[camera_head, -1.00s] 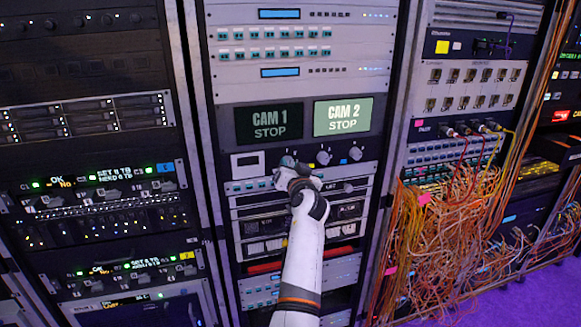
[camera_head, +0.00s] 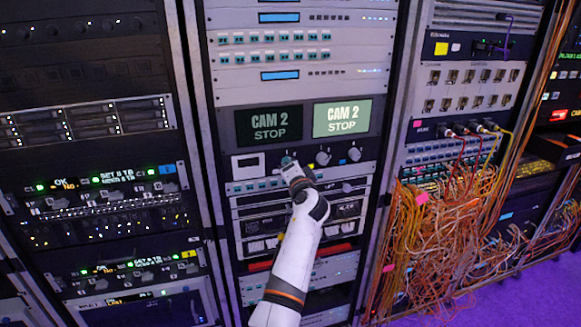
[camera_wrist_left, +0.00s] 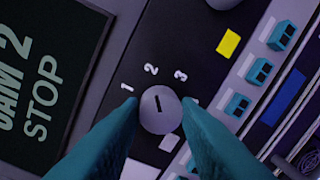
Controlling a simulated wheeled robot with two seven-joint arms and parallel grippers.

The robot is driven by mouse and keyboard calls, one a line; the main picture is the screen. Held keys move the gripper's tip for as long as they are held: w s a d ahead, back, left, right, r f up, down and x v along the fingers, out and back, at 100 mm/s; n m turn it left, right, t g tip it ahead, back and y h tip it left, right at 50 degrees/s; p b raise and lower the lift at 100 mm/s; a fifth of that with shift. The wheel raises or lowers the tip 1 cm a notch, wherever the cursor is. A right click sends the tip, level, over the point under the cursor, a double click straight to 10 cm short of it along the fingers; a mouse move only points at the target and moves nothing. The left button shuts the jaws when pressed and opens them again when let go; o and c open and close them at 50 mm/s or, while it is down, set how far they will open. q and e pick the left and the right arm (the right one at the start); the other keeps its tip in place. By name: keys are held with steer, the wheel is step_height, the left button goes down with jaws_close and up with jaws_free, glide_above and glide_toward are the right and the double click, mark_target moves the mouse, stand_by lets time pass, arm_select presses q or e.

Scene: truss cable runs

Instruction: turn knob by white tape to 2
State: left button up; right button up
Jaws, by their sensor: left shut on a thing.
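The knob (camera_wrist_left: 160,112) is round and pale with a short dark line, and has a pale white tape patch (camera_wrist_left: 170,141) beside it. The digits 1, 2 and 3 are printed around it; the line points roughly toward 2, perhaps a little to the 3 side. My left gripper (camera_wrist_left: 160,116) is shut on the knob, one teal finger on each side. In the head view my left gripper (camera_head: 292,172) reaches the leftmost knob of the row and partly covers it. The left screen (camera_head: 268,126) reads CAM 2 STOP. My right gripper is not in view.
The lit right screen (camera_head: 342,117) also reads CAM 2 STOP. Two other knobs, a middle one (camera_head: 323,158) and a right one (camera_head: 355,154), stand close to the right. Yellow tape (camera_wrist_left: 228,43) lies near the neighbouring knob. Loose orange cables (camera_head: 440,235) hang at the right rack.

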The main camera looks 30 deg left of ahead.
arm_select(q)
steer(key=shift+r, duration=0.1)
stand_by(0.3)
steer(key=o, duration=0.9)
steer(key=shift+a, duration=0.1)
steer(key=shift+o, duration=0.4)
steer(key=shift+w, duration=0.1)
